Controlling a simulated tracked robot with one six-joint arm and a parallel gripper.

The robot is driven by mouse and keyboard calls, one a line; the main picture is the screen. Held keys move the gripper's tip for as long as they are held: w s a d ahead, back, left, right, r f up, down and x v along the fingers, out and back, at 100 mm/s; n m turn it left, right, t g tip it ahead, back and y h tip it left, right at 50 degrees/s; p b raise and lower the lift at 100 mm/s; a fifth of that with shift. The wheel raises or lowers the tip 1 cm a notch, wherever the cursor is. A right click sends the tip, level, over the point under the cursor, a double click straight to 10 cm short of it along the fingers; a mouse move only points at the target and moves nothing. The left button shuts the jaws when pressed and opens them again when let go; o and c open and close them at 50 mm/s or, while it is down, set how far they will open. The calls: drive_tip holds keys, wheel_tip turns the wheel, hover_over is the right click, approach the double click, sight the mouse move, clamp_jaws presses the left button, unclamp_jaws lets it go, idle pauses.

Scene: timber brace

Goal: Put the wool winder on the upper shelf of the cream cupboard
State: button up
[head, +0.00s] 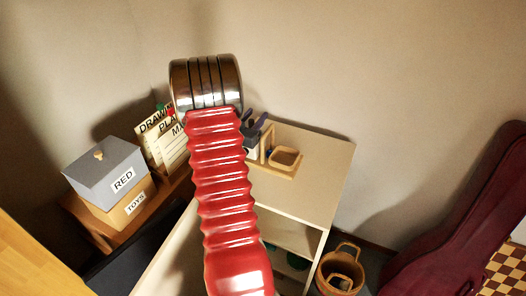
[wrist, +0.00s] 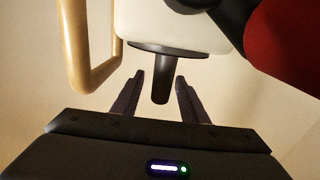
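The cream cupboard (head: 318,160) stands against the wall, its open front showing shelves below the top. What looks like the wool winder (wrist: 195,30) fills the top of the wrist view: a pale body with a dark flange and a dark post (wrist: 160,85). In the head view its pale part (head: 251,154) shows on the cupboard top, mostly hidden behind my arm. My gripper (wrist: 160,88) is open, its two dark fingers either side of the post with gaps showing. The fingers (head: 257,127) also show in the head view beside my arm.
Left are a grey RED box (head: 105,170) on a TOYS box (head: 128,208) and lettered cards (head: 165,145). A basket (head: 340,270) and dark red case (head: 455,225) stand right.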

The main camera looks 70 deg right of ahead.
drive_tip(key=shift+d, duration=0.45)
drive_tip(key=shift+c, duration=0.2)
clamp_jaws()
idle(1.1)
drive_tip(key=shift+r, duration=0.1)
